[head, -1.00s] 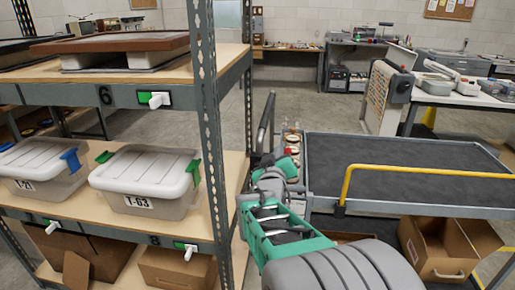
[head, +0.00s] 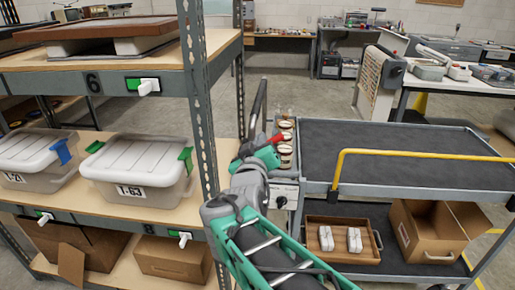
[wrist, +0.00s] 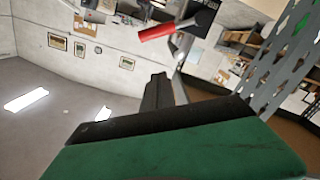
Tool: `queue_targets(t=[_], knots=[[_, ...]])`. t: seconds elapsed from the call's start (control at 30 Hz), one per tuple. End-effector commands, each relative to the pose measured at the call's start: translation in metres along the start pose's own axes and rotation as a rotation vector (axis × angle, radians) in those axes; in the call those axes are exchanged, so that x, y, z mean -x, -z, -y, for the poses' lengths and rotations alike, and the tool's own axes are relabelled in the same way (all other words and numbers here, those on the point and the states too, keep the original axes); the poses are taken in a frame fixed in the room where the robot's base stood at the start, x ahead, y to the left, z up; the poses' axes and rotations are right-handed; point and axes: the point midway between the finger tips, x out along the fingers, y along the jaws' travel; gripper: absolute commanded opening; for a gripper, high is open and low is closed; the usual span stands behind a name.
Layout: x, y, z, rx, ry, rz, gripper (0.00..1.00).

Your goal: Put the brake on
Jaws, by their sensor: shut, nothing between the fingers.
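The brake lever's red grip (head: 278,137) is at the left end of the grey cart (head: 400,190), beside the dark push handle (head: 258,110). In the wrist view the red grip (wrist: 168,32) shows near the top centre, on a metal stem. My gripper (head: 274,148) is shut and empty, close to the red grip in the head view. In the wrist view my dark fingers (wrist: 158,90) point toward the grip with a visible gap below it. Whether they touch cannot be told from the head view.
A shelf rack with an upright post (head: 203,120) stands close on the left, holding lidded boxes (head: 138,170). The cart has a yellow rail (head: 425,154), jars (head: 285,145) at its left end, and a wooden tray (head: 318,262) below. Open floor lies behind.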

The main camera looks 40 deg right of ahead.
Motion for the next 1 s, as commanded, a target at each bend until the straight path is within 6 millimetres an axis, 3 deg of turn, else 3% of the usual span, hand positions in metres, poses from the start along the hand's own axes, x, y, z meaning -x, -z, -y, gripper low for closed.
queue_targets(t=[0.2,0.7,0.77,0.87,1.0], knots=[[0.031,0.001,0.001,0.0,0.002,-0.004,0.0],[0.034,-0.003,0.004,-0.005,0.012,0.012,0.0],[0.035,-0.012,0.016,-0.02,0.054,0.051,0.0],[0.044,-0.041,0.062,-0.062,0.205,0.193,0.0],[0.094,-0.092,0.142,-0.087,0.49,0.472,0.0]])
